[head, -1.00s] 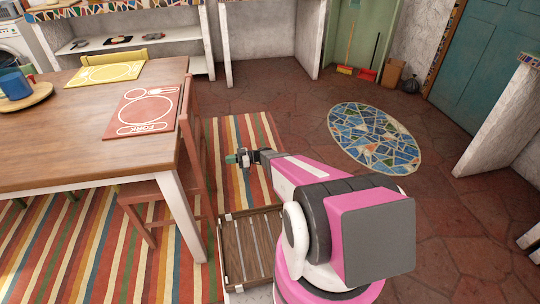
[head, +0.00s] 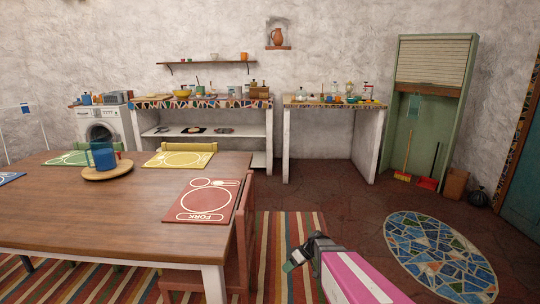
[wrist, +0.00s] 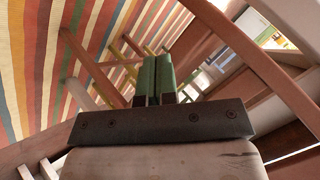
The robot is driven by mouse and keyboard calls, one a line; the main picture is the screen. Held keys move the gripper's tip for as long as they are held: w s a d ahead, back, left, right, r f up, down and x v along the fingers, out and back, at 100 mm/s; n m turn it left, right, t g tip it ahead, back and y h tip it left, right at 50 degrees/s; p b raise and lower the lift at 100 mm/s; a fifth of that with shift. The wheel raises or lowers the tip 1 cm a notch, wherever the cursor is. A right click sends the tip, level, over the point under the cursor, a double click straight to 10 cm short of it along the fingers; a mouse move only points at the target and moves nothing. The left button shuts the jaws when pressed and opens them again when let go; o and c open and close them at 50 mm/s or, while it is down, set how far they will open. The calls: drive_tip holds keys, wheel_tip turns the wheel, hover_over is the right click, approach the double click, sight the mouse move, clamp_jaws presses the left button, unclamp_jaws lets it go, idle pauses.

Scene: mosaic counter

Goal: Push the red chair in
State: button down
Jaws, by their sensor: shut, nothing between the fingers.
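The red chair (head: 245,240) stands at the right end of the wooden table (head: 110,215), its back upright close to the table edge beside the red placemat (head: 208,200). Its seat is partly under the tabletop. My gripper (head: 290,266) is to the right of the chair back, low over the striped rug, with a visible gap in the head view. In the wrist view, the green fingertips (wrist: 154,75) are together and empty. Reddish wooden bars of the chair (wrist: 250,62) cross that view at close range. Whether the gripper touches the chair cannot be told.
The striped rug (head: 290,235) lies under the table and chair. A round mosaic mat (head: 440,255) lies on the open floor to the right. White shelving (head: 200,148) stands along the back wall. A broom (head: 406,150) and dustpan lean in a green cabinet.

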drive_tip(key=s+d+r+m+t+h, duration=0.2)
drive_tip(key=s+d+r+m+h, duration=0.6)
drive_tip(key=d, duration=0.3)
drive_tip(key=shift+r+m+h, duration=0.6)
drive_tip(key=shift+r+m, duration=0.2)
drive_tip(key=shift+r, duration=0.05)
